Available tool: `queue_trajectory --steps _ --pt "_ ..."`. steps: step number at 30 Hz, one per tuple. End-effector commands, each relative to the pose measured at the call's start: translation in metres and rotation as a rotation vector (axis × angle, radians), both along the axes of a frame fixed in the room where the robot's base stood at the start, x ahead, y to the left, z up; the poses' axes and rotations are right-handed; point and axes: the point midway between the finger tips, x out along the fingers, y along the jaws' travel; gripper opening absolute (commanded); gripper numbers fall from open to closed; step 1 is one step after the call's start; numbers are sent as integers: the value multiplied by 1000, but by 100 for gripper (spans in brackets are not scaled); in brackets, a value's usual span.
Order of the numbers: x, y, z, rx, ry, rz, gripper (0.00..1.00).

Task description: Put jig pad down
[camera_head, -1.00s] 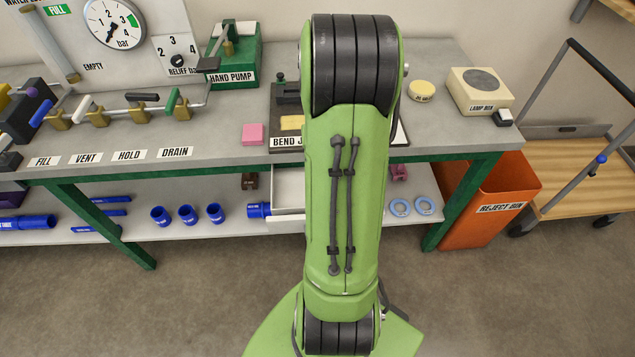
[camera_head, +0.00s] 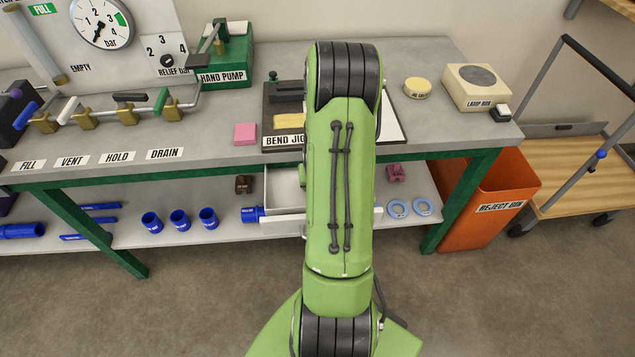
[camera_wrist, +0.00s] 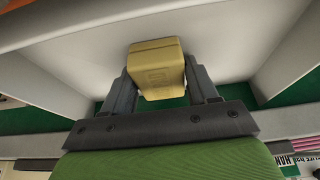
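A yellow-tan block (camera_wrist: 155,68), which I take to be the jig pad, sits between the two fingers of my gripper (camera_wrist: 158,82) in the wrist view. Both fingers appear to press its sides. White walls and a pale flat surface surround it there, with a green strip behind. In the head view my arm hides the gripper and the held block. The bend jig (camera_head: 272,103) is on the bench, partly behind my arm, with a tan piece (camera_head: 292,122) on it.
A white drawer (camera_head: 284,188) stands open under the bench, partly behind my arm. A pink block (camera_head: 245,133) lies left of the jig. A yellow round tin (camera_head: 417,88) and the lamp box (camera_head: 478,88) stand to the right. The orange reject bin (camera_head: 497,205) is on the floor.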

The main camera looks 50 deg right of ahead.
Motion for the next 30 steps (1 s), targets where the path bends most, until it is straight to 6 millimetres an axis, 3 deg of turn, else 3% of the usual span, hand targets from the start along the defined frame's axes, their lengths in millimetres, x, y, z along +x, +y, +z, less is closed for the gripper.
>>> queue_trajectory --steps 1,4,14,17,24,30 --pt "0 0 0 0 0 0 66" --pt "0 0 0 0 0 0 81" --pt "0 0 4 0 0 0 82" --pt "-3 3 21 -5 -2 1 82" --pt "-20 23 83 -5 -3 0 82" --pt "-29 33 112 -3 -1 0 82"
